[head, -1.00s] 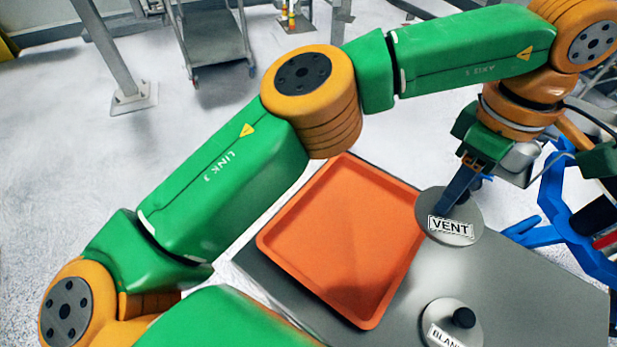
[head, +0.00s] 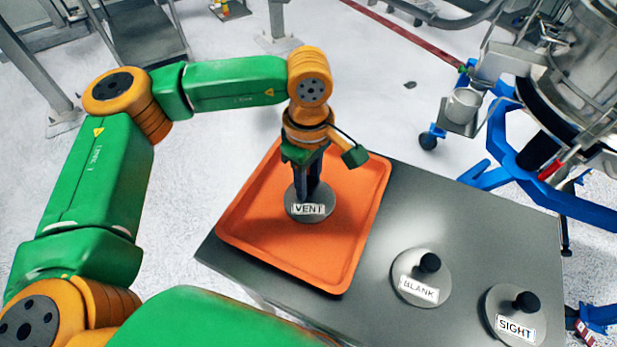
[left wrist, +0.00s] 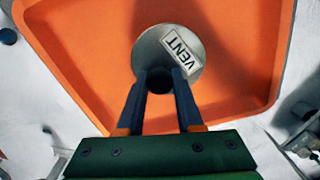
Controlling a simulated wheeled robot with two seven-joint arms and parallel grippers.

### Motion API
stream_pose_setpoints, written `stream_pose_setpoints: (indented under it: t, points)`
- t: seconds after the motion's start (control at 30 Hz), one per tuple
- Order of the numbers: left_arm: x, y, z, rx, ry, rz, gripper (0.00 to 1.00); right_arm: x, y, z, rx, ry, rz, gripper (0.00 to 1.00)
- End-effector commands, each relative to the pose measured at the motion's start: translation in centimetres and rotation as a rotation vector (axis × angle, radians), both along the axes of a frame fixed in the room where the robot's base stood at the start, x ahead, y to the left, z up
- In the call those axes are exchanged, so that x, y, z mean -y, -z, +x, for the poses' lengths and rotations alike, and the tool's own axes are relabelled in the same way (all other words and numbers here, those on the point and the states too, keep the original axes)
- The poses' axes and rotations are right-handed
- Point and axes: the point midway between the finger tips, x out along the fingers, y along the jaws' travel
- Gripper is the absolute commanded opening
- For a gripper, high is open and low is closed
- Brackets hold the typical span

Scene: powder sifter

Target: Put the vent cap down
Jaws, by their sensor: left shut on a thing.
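The vent cap (head: 311,214) is a grey disc with a white VENT label, over the middle of the orange tray (head: 350,270) in the head view. My left gripper (head: 308,196) points down and is shut on the cap's dark knob. In the left wrist view, the cap (left wrist: 150,45) shows between and beyond the fingertips (left wrist: 160,80), with the orange tray (left wrist: 80,60) around it. I cannot tell whether the cap touches the tray floor. My right gripper is not in view.
The tray lies on a grey table (head: 440,220). The blank cap (head: 421,285) and the sight cap (head: 512,318) sit on the table to its right. A blue frame (head: 540,180) with a metal vessel stands beyond the table. The table between tray and frame is clear.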

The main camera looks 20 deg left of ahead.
Motion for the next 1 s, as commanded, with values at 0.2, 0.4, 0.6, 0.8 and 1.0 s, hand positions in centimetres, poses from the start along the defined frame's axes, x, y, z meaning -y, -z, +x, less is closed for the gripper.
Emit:
stream_pose_setpoints:
  t: [0.2, 0.4, 0.6, 0.8, 1.0]
  points:
    - [0.0, 0.4, 0.0, 0.000, 0.000, 0.000, 0.41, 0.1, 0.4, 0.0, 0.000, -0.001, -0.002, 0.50]
    - [0.0, 0.3, 0.0, 0.001, 0.001, 0.000, 0.65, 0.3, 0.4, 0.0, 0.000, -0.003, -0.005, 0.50]
    - [0.0, -0.1, 0.0, 0.001, 0.001, 0.000, 0.65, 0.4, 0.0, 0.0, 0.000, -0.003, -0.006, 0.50]
    - [0.1, -4.1, 0.2, 0.007, 0.000, -0.001, 0.65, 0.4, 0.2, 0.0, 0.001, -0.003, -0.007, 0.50]
    - [0.1, -9.6, 0.2, 0.005, 0.001, -0.002, 0.65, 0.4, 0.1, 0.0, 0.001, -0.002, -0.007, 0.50]
